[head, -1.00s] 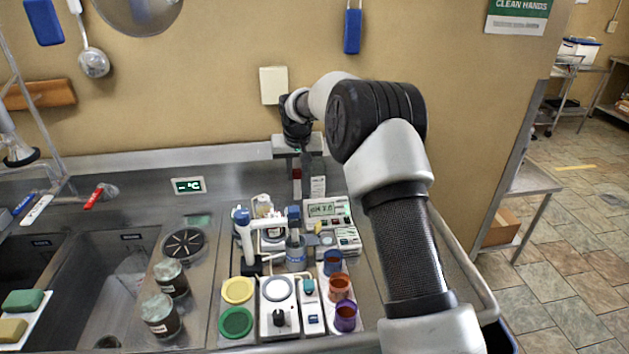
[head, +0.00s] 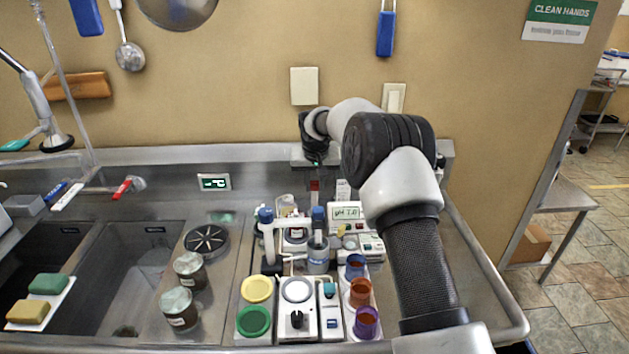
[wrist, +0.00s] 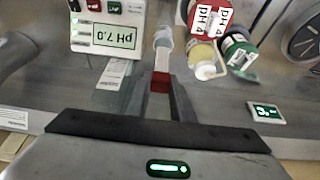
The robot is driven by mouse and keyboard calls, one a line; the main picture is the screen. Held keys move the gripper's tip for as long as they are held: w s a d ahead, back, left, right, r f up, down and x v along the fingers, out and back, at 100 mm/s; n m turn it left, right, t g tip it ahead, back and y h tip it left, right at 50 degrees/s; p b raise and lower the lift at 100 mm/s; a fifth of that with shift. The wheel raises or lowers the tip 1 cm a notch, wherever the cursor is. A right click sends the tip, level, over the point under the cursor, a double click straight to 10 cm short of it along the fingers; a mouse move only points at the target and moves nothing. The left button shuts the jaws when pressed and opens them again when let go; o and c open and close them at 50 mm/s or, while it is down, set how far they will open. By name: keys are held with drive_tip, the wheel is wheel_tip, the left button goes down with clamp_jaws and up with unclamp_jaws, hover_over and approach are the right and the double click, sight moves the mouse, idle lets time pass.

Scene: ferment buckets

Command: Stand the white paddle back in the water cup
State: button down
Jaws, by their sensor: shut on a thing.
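My gripper (head: 314,179) points down in front of the back wall, above the rear of the counter. In the wrist view its two fingers (wrist: 159,85) are shut on the white paddle (wrist: 162,56), around a red part of it. Its pale end sticks out beyond the fingertips, clear of my gripper. A clear cup with bluish contents (head: 318,262), which seems to be the water cup, stands in front of my gripper, under a blue-capped probe. The paddle is held apart from this cup. Its lower end is hard to make out in the head view.
A pH meter (head: 346,212) stands right of my gripper, and pH bottles (wrist: 208,20) stand close by. A probe stand (head: 268,245) is left of the cup. Blue, orange and purple cups (head: 360,292) line the right. Two lidded jars (head: 179,308) stand left, beside the sink.

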sight(315, 195)
drive_tip(key=shift+f+b, duration=1.6)
drive_tip(key=shift+f, duration=1.2)
drive_tip(key=c, duration=1)
unclamp_jaws()
drive_tip(key=shift+r+p, duration=1.6)
drive_tip(key=shift+r, duration=1.4)
